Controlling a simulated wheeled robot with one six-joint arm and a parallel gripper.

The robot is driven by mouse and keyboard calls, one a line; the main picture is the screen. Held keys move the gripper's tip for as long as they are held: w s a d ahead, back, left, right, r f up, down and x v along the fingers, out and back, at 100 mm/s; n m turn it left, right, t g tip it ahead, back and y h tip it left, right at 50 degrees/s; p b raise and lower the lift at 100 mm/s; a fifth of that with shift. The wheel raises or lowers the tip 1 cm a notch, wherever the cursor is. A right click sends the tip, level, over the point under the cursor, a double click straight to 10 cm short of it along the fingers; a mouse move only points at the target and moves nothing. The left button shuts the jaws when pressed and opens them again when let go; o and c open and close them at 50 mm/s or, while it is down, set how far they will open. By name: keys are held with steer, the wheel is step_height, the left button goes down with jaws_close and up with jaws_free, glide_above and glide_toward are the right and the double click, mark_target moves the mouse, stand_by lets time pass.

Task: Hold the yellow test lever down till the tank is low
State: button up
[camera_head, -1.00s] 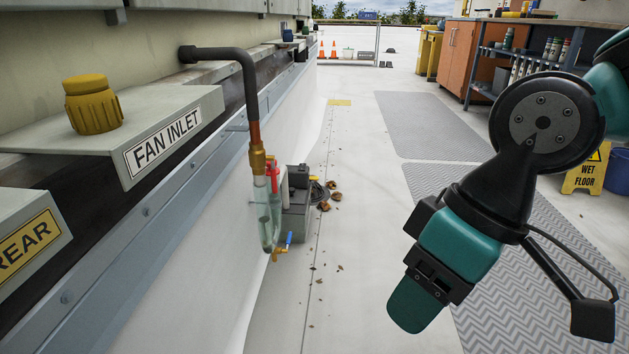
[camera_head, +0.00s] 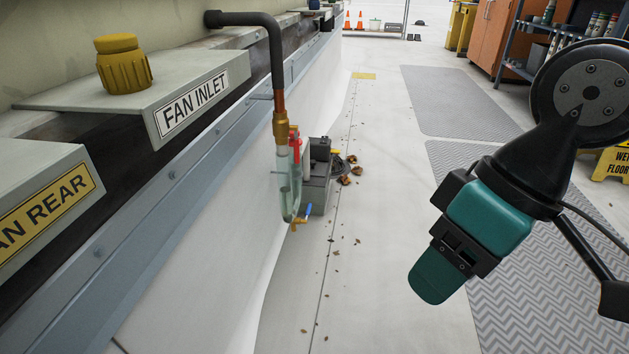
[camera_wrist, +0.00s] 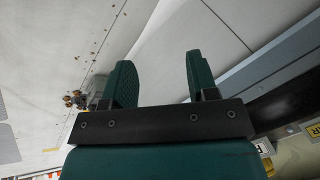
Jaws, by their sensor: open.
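My gripper (camera_head: 433,284) hangs in the air at the right of the head view, well apart from the fittings at the wall. In the wrist view its two green fingers (camera_wrist: 160,80) stand apart with nothing between them. A grey tank-like box (camera_head: 318,178) stands on the floor by the wall in the middle of the head view. A small yellow piece (camera_head: 336,152) shows at its top; I cannot tell if it is the test lever. A clear U-shaped tube (camera_head: 290,190) with a red handle (camera_head: 294,143) and a blue handle (camera_head: 308,211) hangs in front of the box.
A dark pipe (camera_head: 275,50) comes out of the wall above the tube. A FAN INLET ledge (camera_head: 140,92) with a yellow cap (camera_head: 123,64) juts out at left. Brown leaves (camera_head: 345,180) lie by the box.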

steer(key=shift+r, duration=0.15)
steer(key=c, duration=0.5)
step_height(320, 180, up, 3)
steer(key=p, duration=0.3)
jaws_close()
step_height(320, 180, up, 11)
steer(key=p, duration=1.1)
